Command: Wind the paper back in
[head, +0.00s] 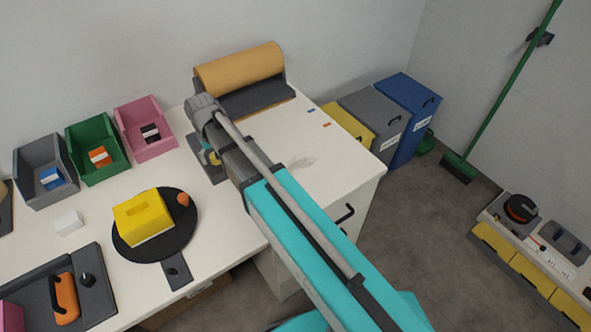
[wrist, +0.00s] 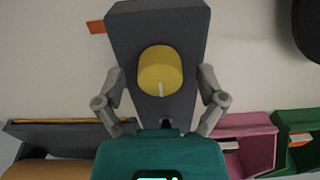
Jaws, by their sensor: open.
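A tan paper roll (head: 240,68) lies in a dark grey holder (head: 262,95) at the back of the white counter. The roll also shows at the lower left of the wrist view (wrist: 45,170), with a thin tan strip (wrist: 70,121) along the holder's edge. A yellow knob (wrist: 160,70) with a white line stands on a dark grey base (wrist: 158,20). In the head view the knob (head: 214,157) is partly hidden by my arm. My gripper (wrist: 160,80) is open, with one finger on each side of the knob; contact cannot be told.
Grey (head: 48,165), green (head: 95,145) and pink (head: 145,127) bins stand left of the knob. A black round plate (head: 185,225) bears a yellow block (head: 143,215). The counter right of my arm is mostly clear. Blue (head: 405,110) and grey bins stand beyond it.

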